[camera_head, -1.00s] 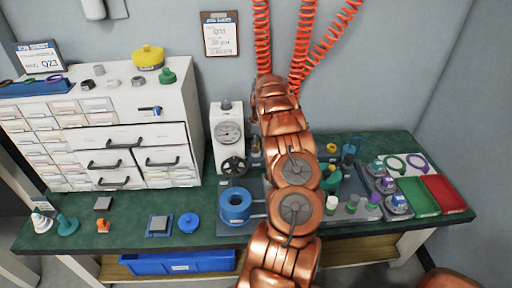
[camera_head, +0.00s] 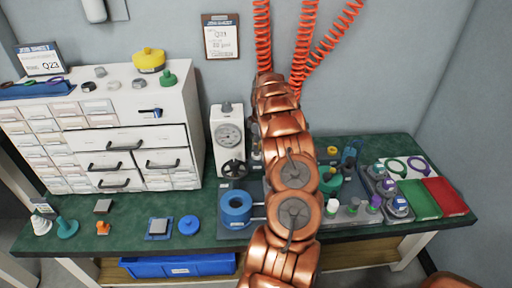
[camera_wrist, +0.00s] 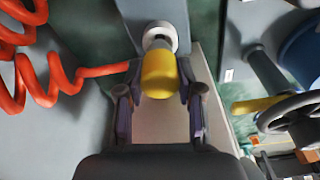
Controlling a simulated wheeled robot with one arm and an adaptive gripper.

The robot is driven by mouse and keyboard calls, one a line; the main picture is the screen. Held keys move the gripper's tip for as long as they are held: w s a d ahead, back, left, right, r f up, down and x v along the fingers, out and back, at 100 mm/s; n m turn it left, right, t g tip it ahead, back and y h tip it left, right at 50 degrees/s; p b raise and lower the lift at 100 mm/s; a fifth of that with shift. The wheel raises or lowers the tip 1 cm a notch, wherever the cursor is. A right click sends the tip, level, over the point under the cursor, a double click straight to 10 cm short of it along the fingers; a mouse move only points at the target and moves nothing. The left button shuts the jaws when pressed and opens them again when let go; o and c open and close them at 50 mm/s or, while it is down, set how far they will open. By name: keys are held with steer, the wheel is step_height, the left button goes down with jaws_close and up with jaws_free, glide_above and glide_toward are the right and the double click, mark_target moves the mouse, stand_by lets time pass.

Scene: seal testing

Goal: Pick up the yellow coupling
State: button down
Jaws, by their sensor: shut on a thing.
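The yellow coupling (camera_wrist: 159,76) sits between my two fingertips in the wrist view. My gripper (camera_wrist: 158,82) is shut on it, one finger on each side. A pale round fitting (camera_wrist: 160,36) shows right beyond the coupling, in line with it; I cannot tell whether they touch. In the head view my own copper arm hides the gripper and the held coupling.
A press with a gauge and black handwheel (camera_head: 233,169) stands left of my arm; a handwheel (camera_wrist: 290,112) also shows close by at right in the wrist view. Red hoses (camera_wrist: 40,75) hang near the gripper.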

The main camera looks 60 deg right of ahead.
step_height(320, 180, up, 16)
steer(key=b, duration=0.2)
steer(key=shift+r, duration=0.15)
